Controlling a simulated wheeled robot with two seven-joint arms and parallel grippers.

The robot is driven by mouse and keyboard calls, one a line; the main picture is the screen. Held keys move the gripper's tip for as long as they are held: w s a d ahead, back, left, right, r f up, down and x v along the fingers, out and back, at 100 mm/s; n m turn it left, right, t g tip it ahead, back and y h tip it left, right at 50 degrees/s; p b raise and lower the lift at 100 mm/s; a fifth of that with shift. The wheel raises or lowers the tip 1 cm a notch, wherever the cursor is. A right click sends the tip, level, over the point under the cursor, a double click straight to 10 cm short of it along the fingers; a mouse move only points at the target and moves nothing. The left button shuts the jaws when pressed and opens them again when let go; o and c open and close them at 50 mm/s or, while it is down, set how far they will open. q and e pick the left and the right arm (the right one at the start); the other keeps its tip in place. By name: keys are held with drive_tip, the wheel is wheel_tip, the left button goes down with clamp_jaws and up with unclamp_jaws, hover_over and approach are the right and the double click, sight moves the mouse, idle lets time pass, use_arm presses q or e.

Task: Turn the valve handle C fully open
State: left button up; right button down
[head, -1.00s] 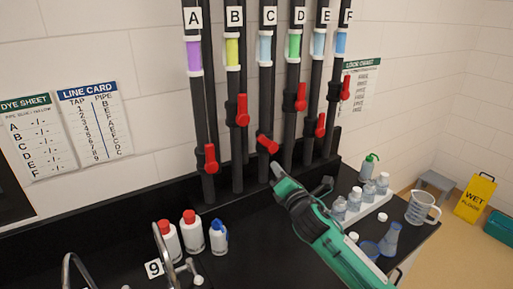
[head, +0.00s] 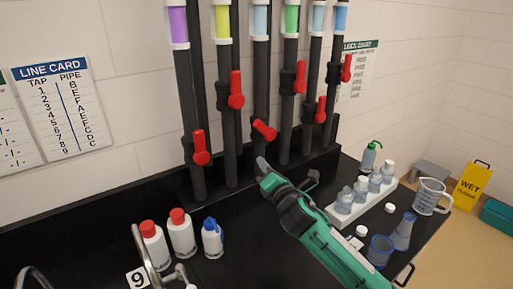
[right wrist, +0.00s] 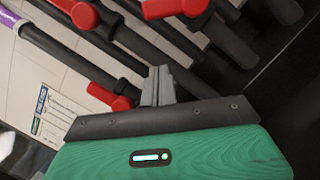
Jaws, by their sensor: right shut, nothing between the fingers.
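The red valve handle C (head: 265,130) sits on the third pipe from the left (head: 261,80). It lies slanted across its pipe, sloping down to the right. My right gripper (head: 262,163) is shut and empty, just below handle C in the head view and apart from it. Its closed fingers also show in the right wrist view (right wrist: 158,82). There, a red handle at the top edge (right wrist: 175,8) appears to be C, partly cut off and clear of the fingers. My left gripper is not in view.
Red handles A (head: 200,148), B (head: 236,90), D (head: 300,77), E (head: 320,110) and F (head: 347,68) stand close around C. White bottles (head: 181,233) and a tap (head: 150,258) are front left. A bottle rack (head: 340,218), flasks and a jug (head: 430,197) stand right.

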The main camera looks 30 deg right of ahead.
sight(264, 129)
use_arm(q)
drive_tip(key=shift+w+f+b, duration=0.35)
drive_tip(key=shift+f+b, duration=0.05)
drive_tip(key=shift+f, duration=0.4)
use_arm(e)
drive_tip(key=shift+f, duration=0.75)
drive_tip(key=shift+w, duration=0.1)
use_arm(q)
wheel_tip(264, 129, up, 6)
drive_tip(key=p, duration=0.6)
use_arm(e)
drive_tip(key=w+d+r, duration=0.3)
drive_tip(key=w+r, duration=0.1)
drive_tip(key=w, duration=0.6)
drive_tip(key=shift+r, duration=0.25)
